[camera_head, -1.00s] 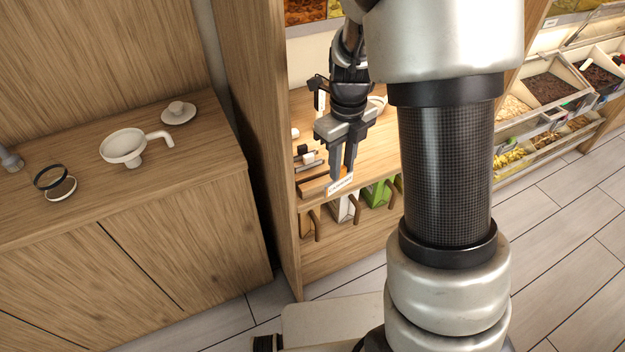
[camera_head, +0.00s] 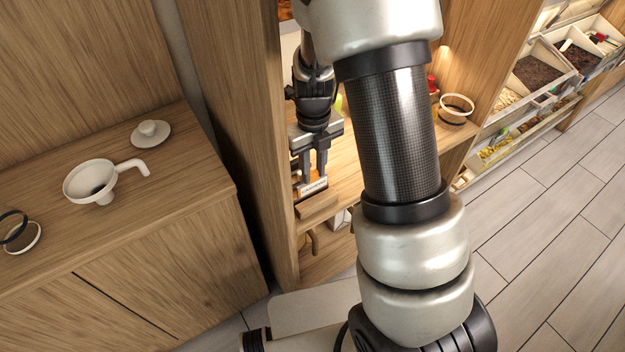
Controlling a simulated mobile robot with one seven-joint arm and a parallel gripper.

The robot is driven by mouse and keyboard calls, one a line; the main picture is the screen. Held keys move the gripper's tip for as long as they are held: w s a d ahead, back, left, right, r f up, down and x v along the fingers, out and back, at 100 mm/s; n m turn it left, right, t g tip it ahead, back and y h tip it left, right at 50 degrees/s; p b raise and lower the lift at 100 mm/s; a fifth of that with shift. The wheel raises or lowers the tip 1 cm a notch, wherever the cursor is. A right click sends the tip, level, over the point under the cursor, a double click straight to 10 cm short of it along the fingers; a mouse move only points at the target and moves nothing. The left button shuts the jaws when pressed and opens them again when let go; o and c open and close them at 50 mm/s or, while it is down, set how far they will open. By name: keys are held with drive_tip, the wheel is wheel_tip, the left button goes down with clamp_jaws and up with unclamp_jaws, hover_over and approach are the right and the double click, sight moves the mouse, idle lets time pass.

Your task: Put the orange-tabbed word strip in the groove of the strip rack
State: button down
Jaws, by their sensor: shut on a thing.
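My gripper (camera_head: 313,176) points down inside the wooden shelf bay, with its fingers close together on a thin pale word strip (camera_head: 314,187). A light wooden block (camera_head: 318,206), which looks like the strip rack, sits at the front of the shelf just below the strip in the picture. I cannot see its groove, nor tell whether the strip touches it.
The bay's wooden side panel (camera_head: 240,130) stands close left of my gripper. A white funnel (camera_head: 92,183) and a small white lidded dish (camera_head: 151,133) sit on the left counter. My arm hides the shelf's middle.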

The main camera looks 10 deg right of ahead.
sight(313, 173)
drive_tip(key=shift+f, duration=1.85)
drive_tip(key=shift+f+b, duration=0.2)
drive_tip(key=shift+b, duration=0.1)
drive_tip(key=c, duration=1.5)
unclamp_jaws()
drive_tip(key=shift+o, duration=0.2)
drive_tip(key=shift+r, duration=0.1)
wheel_tip(313, 173, up, 12)
drive_tip(key=shift+r+p, duration=0.15)
drive_tip(key=shift+p, duration=0.7)
